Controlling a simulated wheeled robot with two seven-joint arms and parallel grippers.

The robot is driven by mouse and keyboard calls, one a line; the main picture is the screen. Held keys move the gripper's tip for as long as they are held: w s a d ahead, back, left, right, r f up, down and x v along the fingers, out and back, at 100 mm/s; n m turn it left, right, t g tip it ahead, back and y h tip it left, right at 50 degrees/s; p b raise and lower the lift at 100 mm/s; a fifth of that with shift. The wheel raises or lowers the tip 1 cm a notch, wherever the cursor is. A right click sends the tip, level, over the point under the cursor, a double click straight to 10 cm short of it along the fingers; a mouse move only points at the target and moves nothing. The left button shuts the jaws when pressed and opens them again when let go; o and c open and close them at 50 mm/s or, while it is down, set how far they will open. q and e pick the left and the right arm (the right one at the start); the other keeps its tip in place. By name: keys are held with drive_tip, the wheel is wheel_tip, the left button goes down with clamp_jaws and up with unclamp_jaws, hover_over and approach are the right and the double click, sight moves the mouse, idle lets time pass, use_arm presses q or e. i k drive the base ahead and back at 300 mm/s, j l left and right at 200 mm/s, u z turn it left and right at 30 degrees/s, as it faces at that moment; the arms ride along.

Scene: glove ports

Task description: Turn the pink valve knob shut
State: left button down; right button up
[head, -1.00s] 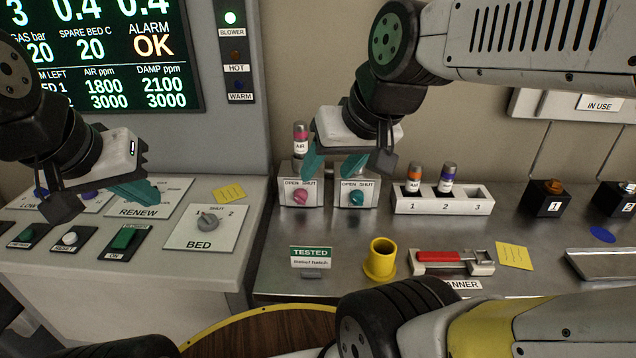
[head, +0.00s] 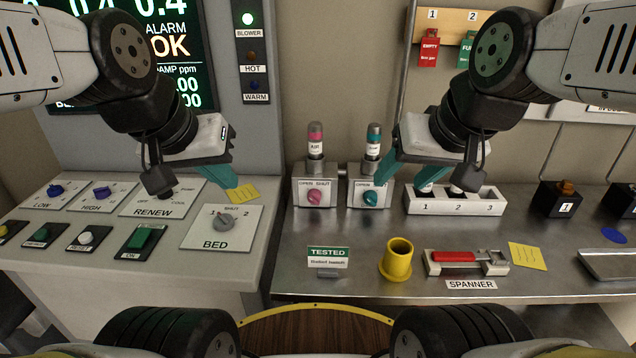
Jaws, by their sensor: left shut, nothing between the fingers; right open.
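The pink valve knob (head: 316,196) is on the front of a small grey box marked OPEN and SHUT, below a pink-banded vial (head: 316,140). Its exact pointer direction is too small to tell. A teal knob (head: 370,198) sits on a like box to its right, below a teal-banded vial (head: 374,141). My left gripper (head: 224,180) is shut and empty above the left console, to the left of the pink knob and apart from it.
The white numbered rack (head: 455,208) stands right of the valves. A yellow cup (head: 397,260), a red-handled spanner in its holder (head: 466,262) and a TESTED sign (head: 328,258) are on the steel bench. The BED dial (head: 224,223) is on the left console.

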sight(314, 196)
drive_tip(key=k+j, duration=0.2)
drive_tip(key=j, duration=0.2)
drive_tip(key=k+j, duration=0.2)
drive_tip(key=j, duration=1)
